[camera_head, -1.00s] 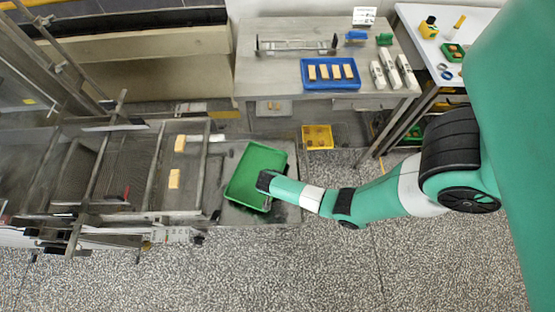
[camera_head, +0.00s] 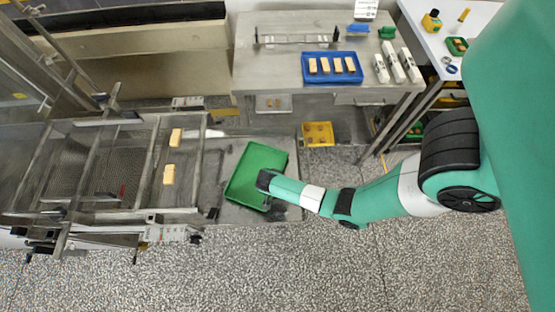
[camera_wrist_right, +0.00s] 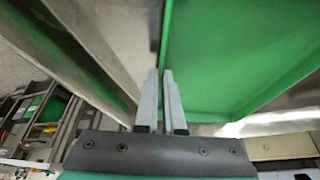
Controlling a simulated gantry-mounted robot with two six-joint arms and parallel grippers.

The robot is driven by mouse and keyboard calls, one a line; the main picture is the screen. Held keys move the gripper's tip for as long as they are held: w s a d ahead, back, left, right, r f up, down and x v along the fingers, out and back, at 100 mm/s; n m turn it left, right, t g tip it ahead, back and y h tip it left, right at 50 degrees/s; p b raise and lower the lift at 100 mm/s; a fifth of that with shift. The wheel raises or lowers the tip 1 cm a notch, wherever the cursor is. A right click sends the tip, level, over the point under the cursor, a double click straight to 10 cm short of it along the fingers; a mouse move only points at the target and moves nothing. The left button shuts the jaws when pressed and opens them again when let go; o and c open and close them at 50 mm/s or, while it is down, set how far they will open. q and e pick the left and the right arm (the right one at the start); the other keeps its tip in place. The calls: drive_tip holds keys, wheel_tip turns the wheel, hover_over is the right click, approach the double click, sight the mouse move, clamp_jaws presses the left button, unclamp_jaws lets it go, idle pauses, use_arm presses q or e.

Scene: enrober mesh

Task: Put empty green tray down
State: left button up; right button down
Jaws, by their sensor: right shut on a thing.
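The empty green tray (camera_head: 252,172) is at the right end of the conveyor machine, over a grey metal surface (camera_head: 222,208). It lies turned at an angle. From above I cannot tell whether it rests on the surface or hangs just over it. My right gripper (camera_head: 266,186) is at the tray's right side. In the right wrist view the fingers (camera_wrist_right: 164,85) are close together on the edge of the tray (camera_wrist_right: 235,60). My left gripper is not in view.
Two tan bars (camera_head: 172,155) lie on the machine's mesh to the left. A steel table (camera_head: 285,70) behind holds a blue tray (camera_head: 308,79) with several bars and white cartons. A yellow crate (camera_head: 318,134) stands low behind right. Speckled floor is open in front.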

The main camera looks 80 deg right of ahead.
drive_tip(key=shift+f, duration=0.45)
drive_tip(key=c, duration=0.9)
unclamp_jaws()
drive_tip(key=shift+c, duration=0.2)
drive_tip(key=shift+r, duration=0.1)
drive_tip(key=p+v, duration=0.5)
drive_tip(key=v, duration=0.6)
drive_tip(key=shift+r, duration=0.2)
drive_tip(key=shift+w+a, duration=0.1)
